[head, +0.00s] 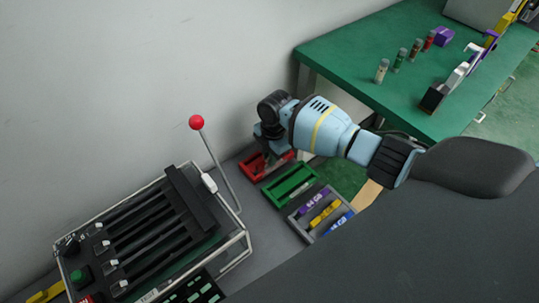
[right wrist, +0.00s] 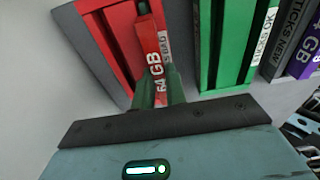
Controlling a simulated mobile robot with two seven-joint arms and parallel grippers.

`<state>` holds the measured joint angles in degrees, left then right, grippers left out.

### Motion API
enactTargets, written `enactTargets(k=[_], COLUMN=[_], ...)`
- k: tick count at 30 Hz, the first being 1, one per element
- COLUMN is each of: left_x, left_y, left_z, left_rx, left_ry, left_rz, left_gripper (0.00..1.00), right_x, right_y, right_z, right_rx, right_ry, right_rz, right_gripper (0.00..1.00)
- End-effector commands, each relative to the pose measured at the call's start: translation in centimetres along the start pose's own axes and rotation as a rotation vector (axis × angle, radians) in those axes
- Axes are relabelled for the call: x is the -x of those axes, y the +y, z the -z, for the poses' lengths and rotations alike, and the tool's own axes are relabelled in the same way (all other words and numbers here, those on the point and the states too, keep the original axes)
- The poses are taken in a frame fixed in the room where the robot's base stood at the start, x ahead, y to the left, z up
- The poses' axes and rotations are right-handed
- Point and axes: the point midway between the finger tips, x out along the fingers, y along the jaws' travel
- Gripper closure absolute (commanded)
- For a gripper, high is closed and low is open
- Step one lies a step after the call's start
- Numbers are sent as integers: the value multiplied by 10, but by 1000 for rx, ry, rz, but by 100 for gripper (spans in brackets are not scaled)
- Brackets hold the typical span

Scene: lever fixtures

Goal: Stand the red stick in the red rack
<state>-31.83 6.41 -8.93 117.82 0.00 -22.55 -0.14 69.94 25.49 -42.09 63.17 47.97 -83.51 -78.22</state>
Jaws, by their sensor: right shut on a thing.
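The red stick (right wrist: 157,58), marked 64 GB, is between the green fingertips of my right gripper (right wrist: 158,88), which is shut on it. The red rack (right wrist: 103,42) lies behind and around the stick in the right wrist view. Whether the stick's lower end is inside a slot or just above it I cannot tell. In the head view my right gripper hangs over the red rack (head: 257,168) and hides part of it; the stick cannot be made out there. My left gripper is not in view.
The green rack (head: 289,186) is next to the red one. A grey rack (head: 297,214) holds purple, yellow and blue sticks. A lever fixture with a red knob (head: 196,122) stands left, near the wall. A green table (head: 345,53) with small vials is at upper right.

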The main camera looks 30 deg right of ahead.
Motion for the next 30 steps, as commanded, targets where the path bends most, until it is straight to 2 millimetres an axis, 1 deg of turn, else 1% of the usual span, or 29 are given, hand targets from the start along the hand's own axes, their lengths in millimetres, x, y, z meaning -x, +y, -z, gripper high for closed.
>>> enactTargets(k=[1,2,7,17,18,20,27,30], left_x=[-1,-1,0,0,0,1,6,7], left_y=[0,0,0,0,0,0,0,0], left_z=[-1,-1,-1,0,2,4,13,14], left_rx=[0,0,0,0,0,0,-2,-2], left_ry=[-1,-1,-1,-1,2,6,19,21], left_rz=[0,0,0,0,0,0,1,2], left_gripper=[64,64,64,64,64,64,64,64], right_x=[-2,-1,-1,-1,2,9,49,63], right_y=[0,0,0,0,0,1,1,1], right_z=[0,0,0,0,0,0,0,0], right_rx=[0,0,0,0,1,1,2,1], right_ry=[0,0,0,0,0,0,-1,0], right_rz=[0,0,-1,0,-2,-4,-4,-4], right_gripper=[100,84,62,61,61,61,61,61])
